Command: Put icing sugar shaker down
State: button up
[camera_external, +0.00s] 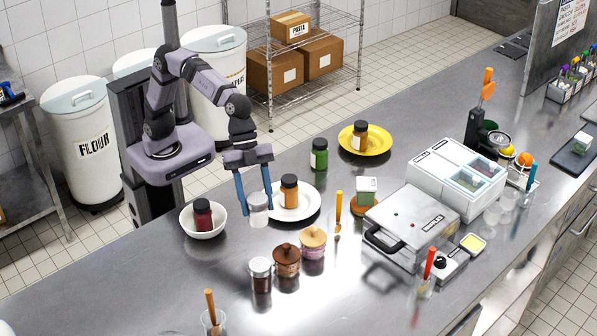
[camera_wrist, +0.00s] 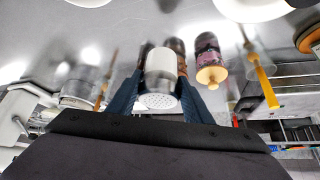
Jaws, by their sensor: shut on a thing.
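The icing sugar shaker (camera_external: 258,213) is a small pale container with a white perforated top. My gripper (camera_external: 257,206) is shut on it, with one blue finger on each side. In the wrist view the shaker (camera_wrist: 161,68) sits between the fingers of my gripper (camera_wrist: 160,88), its holed lid facing the camera. In the outside view it is just left of the white plate's rim. Whether its base touches the counter I cannot tell.
Close by are a white bowl (camera_external: 187,221) with a red jar, a white plate (camera_external: 308,213) with an orange-brown bottle, a dark shaker (camera_external: 260,280), a brown jar (camera_external: 287,264) and a purple jar (camera_external: 312,248). Bare counter (camera_external: 205,265) lies left of the dark shaker.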

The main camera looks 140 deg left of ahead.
jog(key=shift+f+p, duration=0.3)
jog(key=shift+f, duration=4.3)
jog(key=shift+f+b, duration=0.25)
jog(key=shift+b, duration=0.05)
jog(key=o, duration=1.2)
jog(key=shift+c, duration=0.2)
jog(key=shift+r+p, duration=0.2)
jog(key=shift+p, duration=0.1)
jog(key=shift+r, duration=0.2)
jog(key=b+v, duration=0.1)
jog(key=v, duration=1)
jog(key=shift+s+a+r, duration=0.15)
jog(key=shift+s+r, duration=0.05)
jog(key=shift+r, duration=0.1)
